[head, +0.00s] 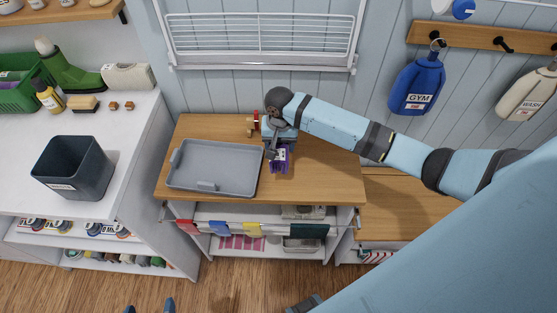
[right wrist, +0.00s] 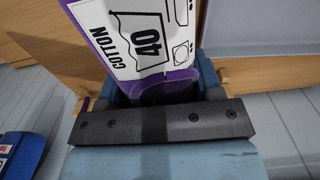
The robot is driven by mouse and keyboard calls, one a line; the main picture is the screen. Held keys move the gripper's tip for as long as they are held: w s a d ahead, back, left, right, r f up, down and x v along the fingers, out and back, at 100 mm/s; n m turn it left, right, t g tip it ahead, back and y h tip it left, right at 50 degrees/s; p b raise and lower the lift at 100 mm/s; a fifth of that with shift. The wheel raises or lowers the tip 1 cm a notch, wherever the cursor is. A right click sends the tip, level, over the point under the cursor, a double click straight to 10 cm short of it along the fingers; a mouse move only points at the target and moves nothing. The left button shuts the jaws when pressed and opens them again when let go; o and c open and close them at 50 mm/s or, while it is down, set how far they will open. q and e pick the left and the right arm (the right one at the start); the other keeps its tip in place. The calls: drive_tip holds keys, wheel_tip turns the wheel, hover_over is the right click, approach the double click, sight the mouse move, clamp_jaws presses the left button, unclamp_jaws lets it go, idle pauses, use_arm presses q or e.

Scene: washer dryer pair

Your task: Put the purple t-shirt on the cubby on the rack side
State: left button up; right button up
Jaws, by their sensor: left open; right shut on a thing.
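The purple t-shirt (head: 281,161), with a white care label reading "COTTON 40", is in my right gripper (head: 280,140), over the wooden top. It also shows in the right wrist view (right wrist: 150,86); the gripper's jaw covers its lower part. I cannot tell whether it touches the top. My left gripper (head: 150,306) shows only as two blue fingertips, apart and empty, at the bottom edge. A white wire rack (head: 262,40) is on the wall behind. Under the wooden top (head: 325,180) are open shelves (head: 275,247); a lower wooden bench (head: 400,212) with space beneath stands to its right. Which is the cubby is unclear.
A grey tray (head: 214,187) takes up the left of the wooden top; small wooden items stand behind it. A dark bin (head: 73,164) stands on the white counter (head: 120,100). Coloured cloths (head: 251,228) hang along the front rail. GYM (head: 417,84) and WASH bags hang at right.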

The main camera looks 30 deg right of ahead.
wheel_tip(320, 180, down, 8)
drive_tip(key=shift+f, duration=0.1)
idle(0.4)
drive_tip(key=shift+f, duration=0.1)
drive_tip(key=o, duration=1)
